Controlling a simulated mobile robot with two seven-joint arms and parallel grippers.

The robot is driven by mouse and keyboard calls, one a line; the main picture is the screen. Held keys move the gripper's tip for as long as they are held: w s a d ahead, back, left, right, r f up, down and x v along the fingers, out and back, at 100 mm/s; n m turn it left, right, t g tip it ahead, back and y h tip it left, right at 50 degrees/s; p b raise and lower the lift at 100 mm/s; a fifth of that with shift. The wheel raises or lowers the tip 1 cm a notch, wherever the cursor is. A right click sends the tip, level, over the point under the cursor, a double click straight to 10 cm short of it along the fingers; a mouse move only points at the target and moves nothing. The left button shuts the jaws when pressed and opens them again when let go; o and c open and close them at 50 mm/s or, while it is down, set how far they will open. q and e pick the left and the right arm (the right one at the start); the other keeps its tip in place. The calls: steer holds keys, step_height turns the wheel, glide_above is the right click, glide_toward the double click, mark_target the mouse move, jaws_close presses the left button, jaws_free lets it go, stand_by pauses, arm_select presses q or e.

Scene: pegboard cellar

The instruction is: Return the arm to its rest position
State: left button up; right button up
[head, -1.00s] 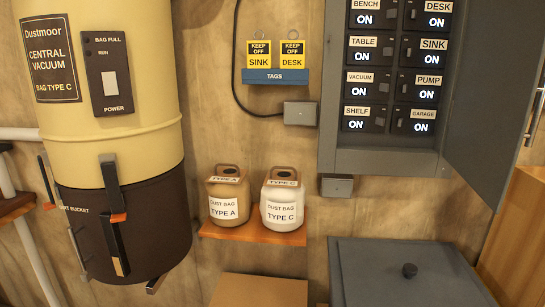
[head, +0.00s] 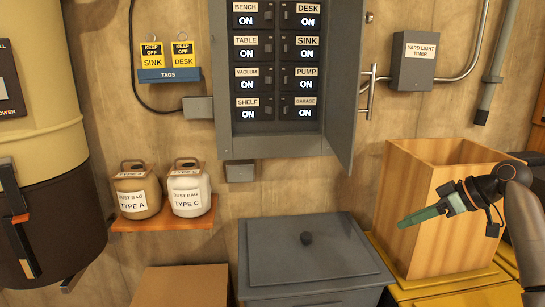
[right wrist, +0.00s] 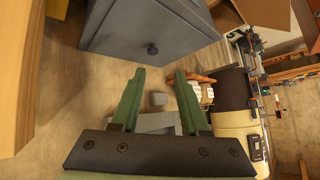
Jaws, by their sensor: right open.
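My right gripper (head: 420,215) has green fingers and is at the right of the head view, in front of the open wooden box. Part of my right arm shows behind it. In the right wrist view the gripper (right wrist: 159,74) has its two green fingers apart with nothing between them. My left gripper is not in view.
A grey lidded bin (head: 310,250) stands left of the gripper, and the wooden box (head: 440,165) is behind it. A breaker panel (head: 278,147) with an open door (head: 345,90) hangs above the bin. Two dust bag jugs stand on a shelf (head: 165,222) at left.

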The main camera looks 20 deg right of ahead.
steer(key=s+a+f+g+h, duration=0.1)
steer(key=s+a+f+g, duration=0.15)
steer(key=a+f, duration=0.5)
steer(key=s+a+f+g+h, duration=0.1)
steer(key=s+a+f, duration=0.25)
steer(key=f, duration=0.75)
steer(key=s+a+f+g+h, duration=0.1)
steer(key=s+a+f+g, duration=0.1)
steer(key=a+f, duration=0.55)
steer(key=s+a+f+m+h, duration=0.1)
steer(key=s+a+f, duration=0.1)
steer(key=s+a, duration=1.1)
steer(key=w+a+f+t+y+p, duration=0.1)
steer(key=w+a+f+t+p, duration=0.3)
steer(key=f+t+p, duration=0.1)
steer(key=shift+a+f+t+y, duration=0.4)
steer(key=shift+f+t, duration=0.2)
steer(key=shift+t, duration=0.15)
steer(key=shift+d, duration=0.15)
